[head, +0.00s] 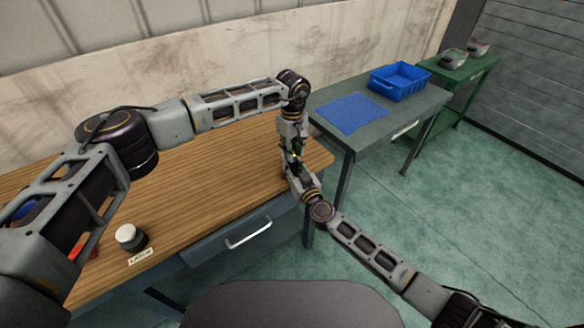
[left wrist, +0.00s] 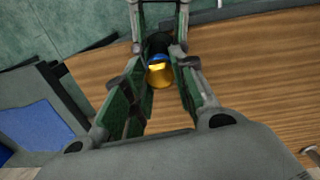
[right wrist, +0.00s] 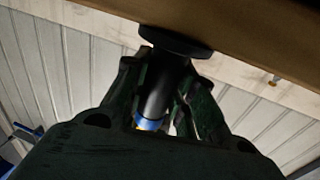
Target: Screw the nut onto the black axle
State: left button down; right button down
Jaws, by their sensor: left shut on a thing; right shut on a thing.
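My left gripper (head: 294,150) points down over the table's right end and meets my right gripper (head: 293,168), which comes up from below. In the left wrist view, the gold nut (left wrist: 160,76) sits between the left fingers, which are shut on it. A blue band shows directly behind the nut. In the right wrist view, the black axle (right wrist: 158,95), with a wide round flange (right wrist: 175,40) at one end, is held between the right fingers. A blue band and a bit of gold show at the axle's other end. The nut and axle look in line; how far they engage is hidden.
A wooden table (head: 215,165) with a drawer lies below the arms. A white-topped dark jar (head: 127,235) stands by a "LATCH" label. A grey table (head: 408,108) holds a blue mat (head: 350,114) and a blue bin (head: 400,82). A green stand (head: 462,72) is behind.

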pick_arm(q)
jog(key=m, duration=0.5)
jog(key=shift+w, duration=0.1)
jog(key=c, duration=1.2)
grip_release()
jog(key=shift+o, duration=0.2)
jog(key=shift+r, duration=0.15)
jog(key=shift+r, duration=2.1)
jog(key=shift+c, duration=0.2)
